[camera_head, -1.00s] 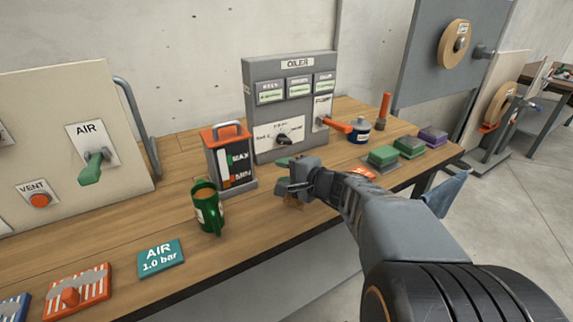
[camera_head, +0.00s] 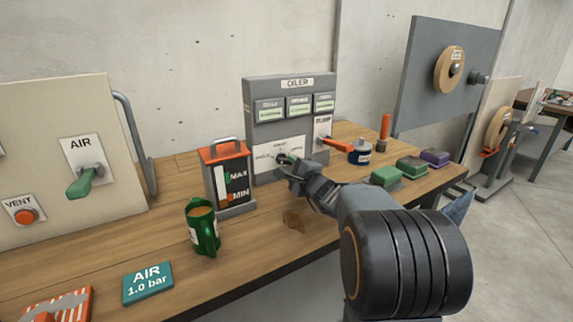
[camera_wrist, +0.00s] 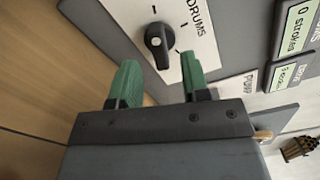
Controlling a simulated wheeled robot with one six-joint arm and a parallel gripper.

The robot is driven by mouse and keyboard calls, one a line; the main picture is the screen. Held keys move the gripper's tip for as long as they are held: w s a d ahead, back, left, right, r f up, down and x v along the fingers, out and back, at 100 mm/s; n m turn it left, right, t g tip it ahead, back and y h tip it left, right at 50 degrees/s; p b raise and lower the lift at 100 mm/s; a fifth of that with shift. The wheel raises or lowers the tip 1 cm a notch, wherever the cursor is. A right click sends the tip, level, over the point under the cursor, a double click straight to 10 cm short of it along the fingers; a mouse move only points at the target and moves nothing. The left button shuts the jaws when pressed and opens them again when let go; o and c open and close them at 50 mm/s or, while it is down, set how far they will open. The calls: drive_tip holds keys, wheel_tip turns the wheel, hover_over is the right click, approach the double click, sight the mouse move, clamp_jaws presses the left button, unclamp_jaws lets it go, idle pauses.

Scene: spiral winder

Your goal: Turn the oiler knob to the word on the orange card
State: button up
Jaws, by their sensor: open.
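The oiler (camera_head: 262,97) is a grey panel at the back of the bench. Its white dial plate (camera_head: 263,154) is partly covered by my gripper (camera_head: 287,163). In the wrist view the black oiler knob (camera_wrist: 159,45) sits on the white dial plate (camera_wrist: 192,68), near the word DRUMS. My gripper (camera_wrist: 160,60) is open, its two green fingers on either side of the knob's line, tips close to it; contact cannot be told. I cannot tell which mark the knob points at. The orange card is not visible now; my arm covers the place where it lay.
The orange pump lever (camera_head: 335,144) and a blue pot (camera_head: 360,152) are to the right. A brown patch (camera_head: 294,220) marks the bench.

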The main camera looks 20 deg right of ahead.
sight(287, 163)
drive_tip(key=shift+w+a, duration=0.2)
drive_tip(key=shift+w, duration=1.4)
clamp_jaws()
